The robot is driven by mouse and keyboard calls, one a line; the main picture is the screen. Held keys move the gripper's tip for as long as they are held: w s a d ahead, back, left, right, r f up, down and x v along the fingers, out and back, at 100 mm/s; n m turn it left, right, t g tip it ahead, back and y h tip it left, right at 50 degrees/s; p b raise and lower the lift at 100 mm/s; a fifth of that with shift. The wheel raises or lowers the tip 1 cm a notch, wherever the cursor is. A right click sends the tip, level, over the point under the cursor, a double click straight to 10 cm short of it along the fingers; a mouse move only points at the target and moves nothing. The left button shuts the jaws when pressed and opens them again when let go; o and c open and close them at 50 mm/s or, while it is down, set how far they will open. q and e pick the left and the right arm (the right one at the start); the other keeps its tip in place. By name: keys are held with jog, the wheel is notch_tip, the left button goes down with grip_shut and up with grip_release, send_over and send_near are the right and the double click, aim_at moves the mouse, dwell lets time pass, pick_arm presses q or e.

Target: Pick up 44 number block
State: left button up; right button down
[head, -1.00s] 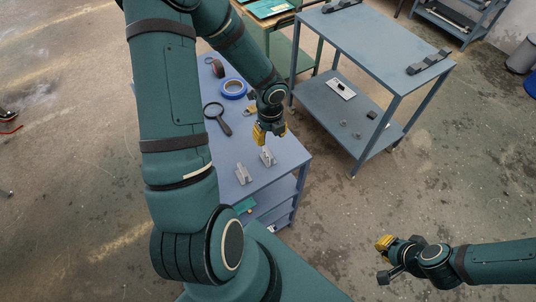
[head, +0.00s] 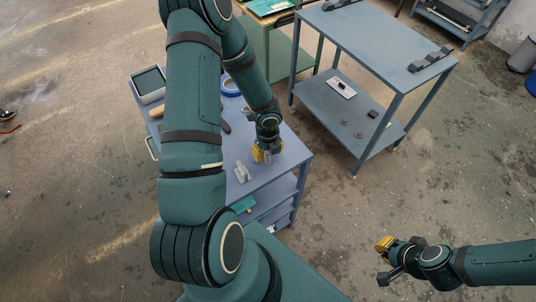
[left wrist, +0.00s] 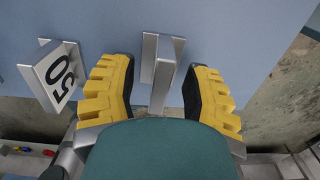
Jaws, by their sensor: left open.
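My left gripper (head: 266,155) is open, low over the front right of the blue table. In the left wrist view its yellow fingers (left wrist: 158,88) stand on either side of a grey metal block (left wrist: 163,56). The fingers look apart from that block, and its number face cannot be seen, so I cannot tell whether it is 44. A second metal block, marked 50 (left wrist: 60,79), lies to the left, outside the fingers; a metal block also shows left of the gripper in the head view (head: 241,172). My right gripper (head: 384,245) is off to the right over the floor, too small to judge.
The blue table (head: 284,165) also holds a roll of blue tape (head: 231,88) and a dark tray (head: 148,84), partly behind my left arm. A grey two-level cart (head: 375,40) stands to the right, with a floor gap between them.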

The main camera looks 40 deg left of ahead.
pick_arm(q)
jog(key=shift+r, duration=0.1)
grip_shut()
